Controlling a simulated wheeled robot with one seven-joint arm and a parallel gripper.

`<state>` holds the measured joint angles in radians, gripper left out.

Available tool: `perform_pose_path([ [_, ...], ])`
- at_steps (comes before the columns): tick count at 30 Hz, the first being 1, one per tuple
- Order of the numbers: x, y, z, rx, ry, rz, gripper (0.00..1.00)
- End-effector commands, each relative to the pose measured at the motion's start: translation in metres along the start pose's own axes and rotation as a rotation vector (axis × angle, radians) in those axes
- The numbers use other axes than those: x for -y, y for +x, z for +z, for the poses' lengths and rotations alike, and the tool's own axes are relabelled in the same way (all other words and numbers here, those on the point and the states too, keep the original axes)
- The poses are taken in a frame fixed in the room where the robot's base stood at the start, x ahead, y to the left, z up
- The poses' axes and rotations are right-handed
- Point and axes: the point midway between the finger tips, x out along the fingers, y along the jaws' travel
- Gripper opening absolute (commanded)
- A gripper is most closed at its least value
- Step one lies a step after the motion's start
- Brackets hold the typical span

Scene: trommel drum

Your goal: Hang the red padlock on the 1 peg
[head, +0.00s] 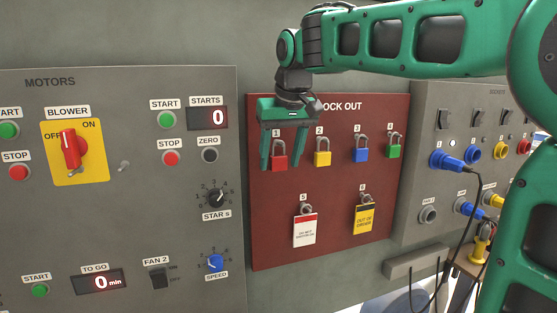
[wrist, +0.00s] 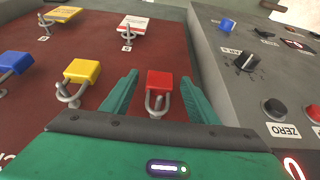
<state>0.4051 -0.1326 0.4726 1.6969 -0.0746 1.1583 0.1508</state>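The red padlock (head: 279,163) hangs by its shackle at the place labelled 1, at the upper left of the dark red LOCK OUT board (head: 330,235). My gripper (head: 281,168) is in front of the board with its fingers pointing down, one on each side of the red padlock. The wrist view shows the red padlock (wrist: 159,82) between the two open fingers of my gripper (wrist: 161,76), with a visible gap on both sides. The 1 peg is mostly hidden by the padlock and shackle.
Blue (head: 361,154), yellow (head: 322,158) and green (head: 394,151) padlocks hang to the right on the same row. Tags (head: 304,228) hang below. The grey MOTORS panel (head: 135,220) stands close on the left; a socket panel (head: 428,185) with cables is on the right.

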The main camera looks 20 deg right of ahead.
Motion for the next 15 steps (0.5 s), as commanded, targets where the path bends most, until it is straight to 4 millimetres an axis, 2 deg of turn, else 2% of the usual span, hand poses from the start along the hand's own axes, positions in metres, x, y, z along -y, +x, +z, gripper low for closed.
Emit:
perform_pose_path([
  [8, 0.0, -0.004, 0.0, 0.0, 0.0, 0.0, 0.54],
  [11, 0.001, -0.015, -0.001, -0.002, -0.001, 0.0, 0.54],
  [15, 0.001, -0.04, -0.002, -0.003, -0.001, 0.0, 0.54],
])
